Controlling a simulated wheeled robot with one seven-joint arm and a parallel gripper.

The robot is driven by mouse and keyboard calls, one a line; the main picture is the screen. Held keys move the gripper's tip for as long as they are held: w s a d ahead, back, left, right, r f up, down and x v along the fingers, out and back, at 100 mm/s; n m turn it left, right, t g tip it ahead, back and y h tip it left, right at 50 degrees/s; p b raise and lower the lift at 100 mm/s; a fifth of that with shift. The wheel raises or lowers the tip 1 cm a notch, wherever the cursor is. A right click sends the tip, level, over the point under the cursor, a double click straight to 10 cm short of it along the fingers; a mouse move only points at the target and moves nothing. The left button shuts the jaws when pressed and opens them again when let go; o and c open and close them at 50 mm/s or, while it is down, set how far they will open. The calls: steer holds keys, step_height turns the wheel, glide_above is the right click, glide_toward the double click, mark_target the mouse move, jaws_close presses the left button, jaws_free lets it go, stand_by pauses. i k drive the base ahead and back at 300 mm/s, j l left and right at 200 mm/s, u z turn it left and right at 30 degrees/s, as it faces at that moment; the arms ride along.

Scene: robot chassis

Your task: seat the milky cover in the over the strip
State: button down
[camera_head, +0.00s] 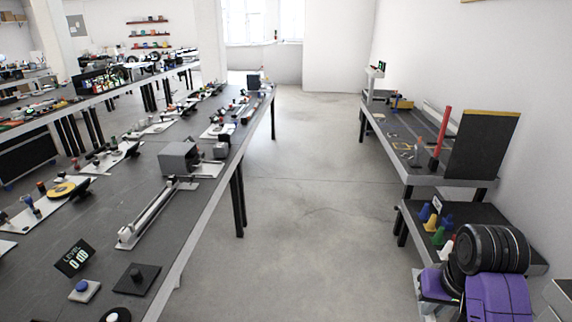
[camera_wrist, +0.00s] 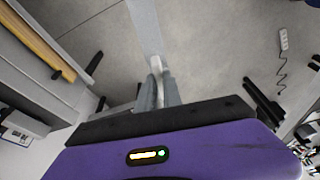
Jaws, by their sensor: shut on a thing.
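A pale, long, flat bar, which looks like the milky cover (camera_wrist: 146,25), runs from my gripper (camera_wrist: 159,70) to the top edge of the wrist view. My gripper is shut on its near end, and the fingers hide part of that end. The far end is out of the frame. In the head view, a long narrow light channel (camera_head: 152,217), which looks like the strip's housing, lies on the left bench, apart from my arm. I cannot make out the cover or my fingertips in the head view.
The left bench (camera_head: 85,215) carries a grey box (camera_head: 180,158), a level display (camera_head: 75,258), a blue button (camera_head: 83,289) and a black block (camera_head: 136,279) near the channel. Right shelves hold coloured cones (camera_head: 431,222) and a dark upright panel (camera_head: 481,146). The floor (camera_head: 305,200) between is clear.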

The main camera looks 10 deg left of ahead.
mark_target(134, 235)
steer(key=i+u, duration=0.3)
steer(key=i, duration=0.45)
steer(key=i+l+u, duration=0.1)
steer(key=i+u, duration=0.25)
steer(key=i, duration=0.35)
steer(key=i+j+u, duration=0.1)
steer(key=i+u, duration=0.15)
steer(key=u, duration=0.15)
steer(key=i+u, duration=0.2)
steer(key=u, duration=0.25)
steer(key=i+u, duration=0.25)
steer(key=u, duration=0.15)
steer(key=i+l+u, duration=0.2)
steer(key=u, duration=0.2)
steer(key=i+j+u, duration=0.25)
steer(key=i, duration=0.45)
steer(key=k+l, duration=0.05)
steer(key=l, duration=0.05)
